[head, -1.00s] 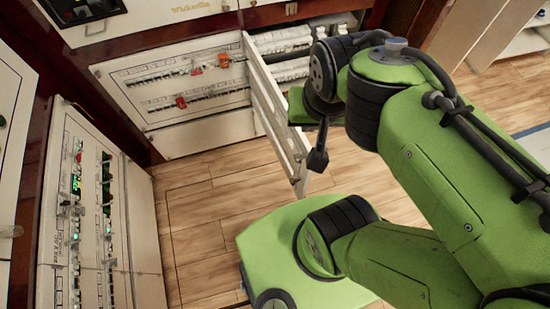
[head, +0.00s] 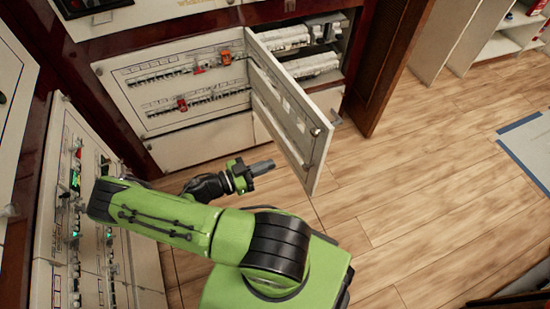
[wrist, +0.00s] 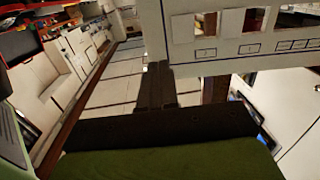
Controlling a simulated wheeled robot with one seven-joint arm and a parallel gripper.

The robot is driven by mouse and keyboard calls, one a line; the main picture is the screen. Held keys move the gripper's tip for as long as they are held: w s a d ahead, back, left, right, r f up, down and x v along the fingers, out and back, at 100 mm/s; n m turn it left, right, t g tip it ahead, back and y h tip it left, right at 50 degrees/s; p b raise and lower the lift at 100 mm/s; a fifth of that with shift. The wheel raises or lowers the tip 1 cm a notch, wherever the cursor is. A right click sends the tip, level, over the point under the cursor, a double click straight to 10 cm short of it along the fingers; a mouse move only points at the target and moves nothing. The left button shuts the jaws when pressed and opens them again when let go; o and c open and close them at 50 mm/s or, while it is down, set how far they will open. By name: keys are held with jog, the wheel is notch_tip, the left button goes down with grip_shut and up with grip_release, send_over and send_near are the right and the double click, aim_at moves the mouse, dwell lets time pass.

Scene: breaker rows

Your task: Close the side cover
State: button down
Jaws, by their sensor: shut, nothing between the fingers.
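The side cover (head: 292,112) is a white hinged panel with slots. It stands open, swung out from its hinge edge at the left of an open breaker compartment (head: 312,55). In the wrist view the cover (wrist: 240,62) fills the upper right. My gripper (head: 268,165) is shut and empty, low on the left side of the cover, near its lower edge. In the wrist view my gripper's dark fingers (wrist: 157,72) appear close to the cover's edge. I cannot tell whether they touch it.
A closed breaker panel (head: 185,85) with red switches lies left of the cover. Another breaker panel (head: 85,200) stands at the left, close to my arm. A dark wooden post (head: 385,70) stands right of the compartment.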

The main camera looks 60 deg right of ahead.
jog(key=b, duration=0.2)
send_near(315, 144)
jog(key=shift+h, duration=0.4)
jog(key=x, duration=0.6)
jog(key=shift+s+a+f, duration=0.1)
jog(key=shift+s+f, duration=0.15)
jog(key=shift+s, duration=0.05)
jog(key=shift+s+d, duration=0.15)
jog(key=shift+d, duration=0.15)
